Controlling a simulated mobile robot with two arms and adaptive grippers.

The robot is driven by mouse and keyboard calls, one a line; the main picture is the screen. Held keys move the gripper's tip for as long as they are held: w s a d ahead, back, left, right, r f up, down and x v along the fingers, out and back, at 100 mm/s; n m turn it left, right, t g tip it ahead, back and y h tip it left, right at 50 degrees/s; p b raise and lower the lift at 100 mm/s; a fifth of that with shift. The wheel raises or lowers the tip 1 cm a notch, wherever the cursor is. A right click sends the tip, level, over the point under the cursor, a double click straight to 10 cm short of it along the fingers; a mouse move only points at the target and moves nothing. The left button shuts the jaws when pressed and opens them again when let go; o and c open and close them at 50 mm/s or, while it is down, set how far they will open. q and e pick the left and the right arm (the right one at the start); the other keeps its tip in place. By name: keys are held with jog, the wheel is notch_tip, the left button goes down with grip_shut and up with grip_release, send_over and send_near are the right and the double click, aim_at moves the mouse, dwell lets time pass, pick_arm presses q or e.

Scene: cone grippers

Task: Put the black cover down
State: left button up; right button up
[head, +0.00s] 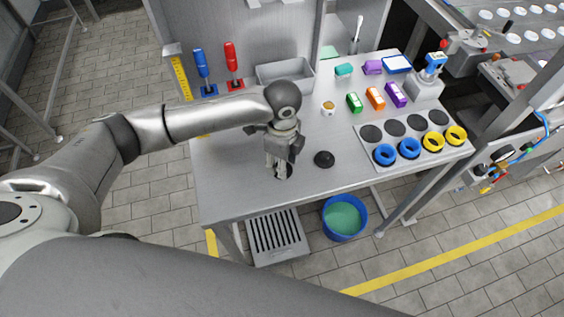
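My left gripper (281,172) points down at the front part of the grey table (235,185). A small dark piece (289,172) shows right at its fingertips, partly hidden by the fingers. I cannot tell whether the fingers are closed on it or whether it touches the table. A black dome-shaped cover (324,159) lies on the table a little to the right of the gripper, apart from it. My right gripper is not in view.
A grey bin (284,74) stands at the back. Blue (202,68) and red (233,62) tools stand at the back left. A panel (402,158) with black discs and blue and yellow rings lies right. Several coloured blocks sit behind it. The table's front left is clear.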

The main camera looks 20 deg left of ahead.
pick_arm(q)
notch_tip(320, 180, up, 11)
jog(key=b, duration=0.2)
